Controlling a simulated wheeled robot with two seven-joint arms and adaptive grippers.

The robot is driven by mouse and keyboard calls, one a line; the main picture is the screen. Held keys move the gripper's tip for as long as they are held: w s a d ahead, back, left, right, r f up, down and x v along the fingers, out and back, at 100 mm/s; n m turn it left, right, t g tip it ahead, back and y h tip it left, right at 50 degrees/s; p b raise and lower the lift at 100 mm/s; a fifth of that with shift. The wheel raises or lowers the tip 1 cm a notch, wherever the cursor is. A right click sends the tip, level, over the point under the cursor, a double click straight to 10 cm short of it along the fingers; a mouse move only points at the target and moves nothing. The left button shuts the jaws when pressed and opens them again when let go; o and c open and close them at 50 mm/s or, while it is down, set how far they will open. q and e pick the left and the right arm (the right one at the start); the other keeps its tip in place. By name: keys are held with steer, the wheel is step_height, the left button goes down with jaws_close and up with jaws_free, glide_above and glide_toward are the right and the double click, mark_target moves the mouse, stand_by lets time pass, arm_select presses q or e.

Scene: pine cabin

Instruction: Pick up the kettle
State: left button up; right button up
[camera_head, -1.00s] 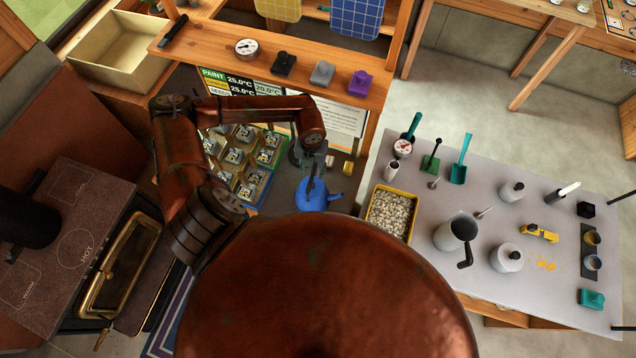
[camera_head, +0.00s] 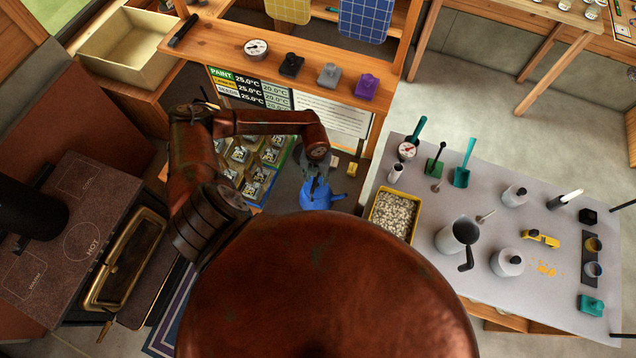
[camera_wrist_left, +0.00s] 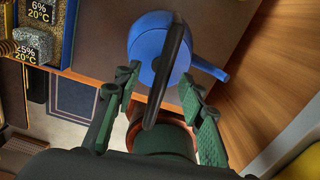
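The blue kettle (camera_head: 313,199) stands on a dark surface below the wooden shelf in the head view. It also shows at the top of the left wrist view (camera_wrist_left: 148,42), with its dark arched handle (camera_wrist_left: 168,62) and its spout pointing right. My left gripper (camera_head: 316,178) is right above the kettle and hides part of its handle. In the left wrist view my left gripper (camera_wrist_left: 163,84) is open, its two green-padded fingers apart on either side of the handle. Neither finger visibly presses on it. My right gripper is not in view.
A yellow-rimmed tray of pale pebbles (camera_head: 394,213) sits right of the kettle on the grey table (camera_head: 430,205).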

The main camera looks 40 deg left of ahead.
arm_select(q)
steer(key=shift+f, duration=0.25)
stand_by(0.3)
jaws_close()
steer(key=shift+w+r, duration=0.1)
stand_by(0.7)
